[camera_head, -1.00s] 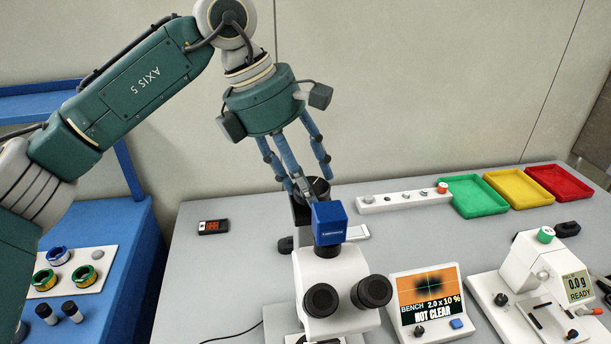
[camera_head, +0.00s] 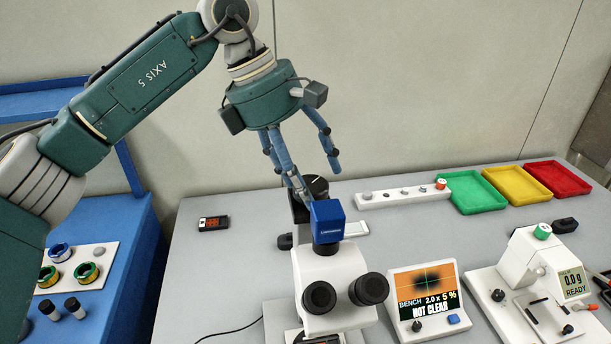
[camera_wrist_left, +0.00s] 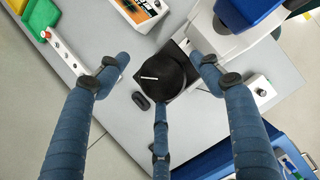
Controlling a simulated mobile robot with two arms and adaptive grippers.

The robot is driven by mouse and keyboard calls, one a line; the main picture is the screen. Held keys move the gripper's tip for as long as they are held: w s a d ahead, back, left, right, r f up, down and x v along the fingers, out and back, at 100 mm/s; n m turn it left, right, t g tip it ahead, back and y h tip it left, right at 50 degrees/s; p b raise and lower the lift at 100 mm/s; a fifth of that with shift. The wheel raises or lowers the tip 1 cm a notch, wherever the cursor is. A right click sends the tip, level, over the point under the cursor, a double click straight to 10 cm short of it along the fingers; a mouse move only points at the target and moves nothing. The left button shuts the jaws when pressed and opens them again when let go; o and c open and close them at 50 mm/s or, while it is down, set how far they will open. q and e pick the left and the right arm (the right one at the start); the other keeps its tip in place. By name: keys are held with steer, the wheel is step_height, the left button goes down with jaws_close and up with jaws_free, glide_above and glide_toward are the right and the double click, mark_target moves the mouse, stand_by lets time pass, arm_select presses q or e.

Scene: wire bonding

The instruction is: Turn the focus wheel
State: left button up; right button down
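The focus wheel (camera_head: 318,187) is a round black knob with a white mark, behind the white microscope (camera_head: 320,268). In the left wrist view the wheel (camera_wrist_left: 160,76) lies between my finger ends. My left gripper (camera_head: 308,179) is at the wheel with its three blue fingers spread. In the left wrist view the gripper (camera_wrist_left: 158,70) has visible room between its fingers and the wheel; whether one finger touches its rim, I cannot tell. The bench screen (camera_head: 427,296) shows a blurred dark patch on orange, "2.0 x 5 %" and "NOT CLEAR". My right gripper is out of view.
A white strip (camera_head: 376,201) with small parts, and green (camera_head: 475,194), yellow (camera_head: 518,188) and red (camera_head: 558,180) trays stand at the back right. A white device (camera_head: 528,264) reads "0.0 g". A small red-display meter (camera_head: 214,223) lies on the left of the bench, with bare bench around it.

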arm_select(q)
steer(key=shift+s, duration=0.1)
steer(key=shift+a+r, duration=0.15)
steer(key=shift+a, duration=0.05)
steer(key=v, duration=1.1)
steer(key=shift+r, duration=0.3)
steer(key=shift+d+r, duration=0.1)
